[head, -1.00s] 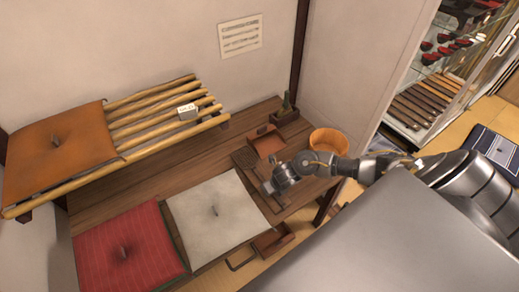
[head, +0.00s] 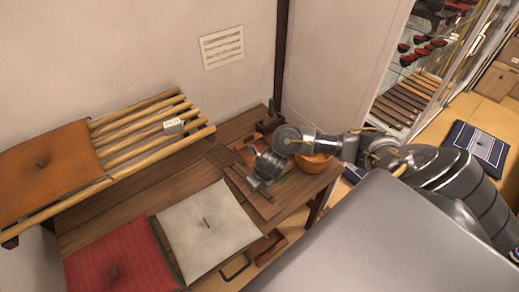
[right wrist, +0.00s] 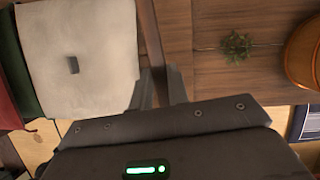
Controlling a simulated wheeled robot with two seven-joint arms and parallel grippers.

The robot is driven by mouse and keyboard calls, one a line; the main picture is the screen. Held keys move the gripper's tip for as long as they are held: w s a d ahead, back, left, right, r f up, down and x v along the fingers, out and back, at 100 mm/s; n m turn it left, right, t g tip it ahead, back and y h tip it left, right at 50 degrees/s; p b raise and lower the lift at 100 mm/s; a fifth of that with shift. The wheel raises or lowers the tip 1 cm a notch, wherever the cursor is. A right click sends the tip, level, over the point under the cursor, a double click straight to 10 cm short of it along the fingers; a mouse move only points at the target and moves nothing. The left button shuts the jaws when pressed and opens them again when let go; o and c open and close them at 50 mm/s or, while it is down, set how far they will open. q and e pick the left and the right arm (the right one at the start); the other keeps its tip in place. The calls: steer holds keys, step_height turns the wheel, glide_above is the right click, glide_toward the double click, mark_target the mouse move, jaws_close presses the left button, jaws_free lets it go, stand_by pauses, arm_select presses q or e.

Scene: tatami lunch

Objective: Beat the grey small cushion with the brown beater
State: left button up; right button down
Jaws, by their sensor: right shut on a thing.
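The grey small cushion (head: 208,229) is pale, with a dark tuft in its middle. It lies flat at the table's front edge, right of the red cushion, and also shows in the right wrist view (right wrist: 78,75). My right gripper (head: 262,180) is over the table, to the right of the grey cushion and apart from it. In the right wrist view my fingers (right wrist: 160,88) are closed around a narrow brown strip, which looks like the brown beater (right wrist: 151,42). Most of the beater is hard to tell from the brown wood behind it. My left gripper is out of view.
A red cushion (head: 112,258) lies left of the grey one. An orange cushion (head: 45,160) lies on a slatted bamboo rack (head: 130,135) at the back left. An orange bowl (head: 314,163) and a small plant (head: 270,118) stand at the right. The table (head: 125,205) is bare behind the cushions.

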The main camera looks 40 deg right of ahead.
steer(key=w+a+r+n+g+y+b, duration=0.1)
steer(key=w+a+r+n+y+b, duration=0.1)
steer(key=a+r+n, duration=0.35)
steer(key=w+a+r+n+g+y+b, duration=0.1)
steer(key=a+r+n+g+y, duration=0.1)
steer(key=a+n, duration=0.55)
steer(key=s+d+r+n+g+b, duration=0.3)
steer(key=s+r+n+g, duration=0.1)
steer(key=r+n, duration=0.5)
steer(key=shift+s+d+r+n+h, duration=0.2)
steer(key=shift+n+h, duration=0.2)
steer(key=shift+n, duration=0.8)
